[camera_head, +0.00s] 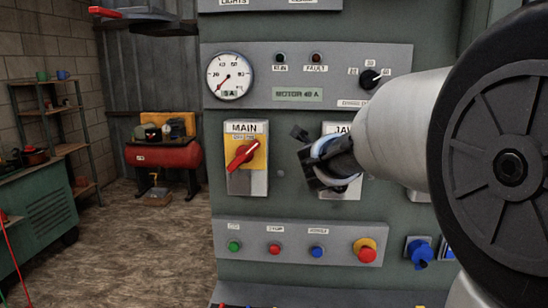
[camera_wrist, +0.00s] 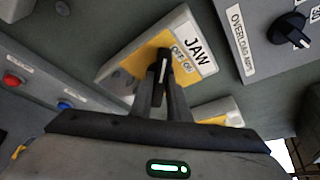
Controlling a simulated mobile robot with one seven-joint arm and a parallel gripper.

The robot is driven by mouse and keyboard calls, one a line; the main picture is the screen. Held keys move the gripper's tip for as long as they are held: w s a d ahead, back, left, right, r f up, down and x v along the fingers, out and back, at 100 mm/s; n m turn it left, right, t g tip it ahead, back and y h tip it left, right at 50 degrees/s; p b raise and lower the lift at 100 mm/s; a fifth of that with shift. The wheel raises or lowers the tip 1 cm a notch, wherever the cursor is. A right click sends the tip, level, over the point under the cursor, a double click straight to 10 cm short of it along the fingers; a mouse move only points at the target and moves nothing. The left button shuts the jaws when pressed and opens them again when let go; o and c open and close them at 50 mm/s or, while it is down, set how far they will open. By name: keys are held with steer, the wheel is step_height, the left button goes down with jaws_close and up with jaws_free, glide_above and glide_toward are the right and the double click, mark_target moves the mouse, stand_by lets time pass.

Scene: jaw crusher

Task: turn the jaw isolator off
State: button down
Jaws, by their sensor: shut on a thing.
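The jaw isolator (camera_wrist: 120,80) is a grey box with a yellow plate, marked JAW and OFF ON in the wrist view. It has a black handle (camera_wrist: 164,64) at the plate's middle. My gripper (camera_wrist: 163,86) is shut on this handle, with one finger on each side. The handle runs up and down in the wrist view, its top end close to the OFF ON print. I cannot tell which mark it points to. In the head view my gripper (camera_head: 325,163) covers most of the jaw isolator (camera_head: 333,128), so the handle is hidden there.
The MAIN isolator (camera_head: 258,182) with a red slanted handle is left of the jaw isolator. A row of buttons (camera_head: 274,247) runs below, with a red mushroom button (camera_head: 367,251) at its right. A gauge (camera_head: 230,76) and black overload knob (camera_wrist: 289,29) sit above.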

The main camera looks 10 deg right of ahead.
stand_by(0.4)
steer(key=c, duration=1.7)
jaws_free()
steer(key=shift+d, duration=0.1)
steer(key=p+v, duration=0.3)
steer(key=v, duration=1.4)
steer(key=shift+s+a, duration=0.1)
steer(key=shift+a, duration=0.2)
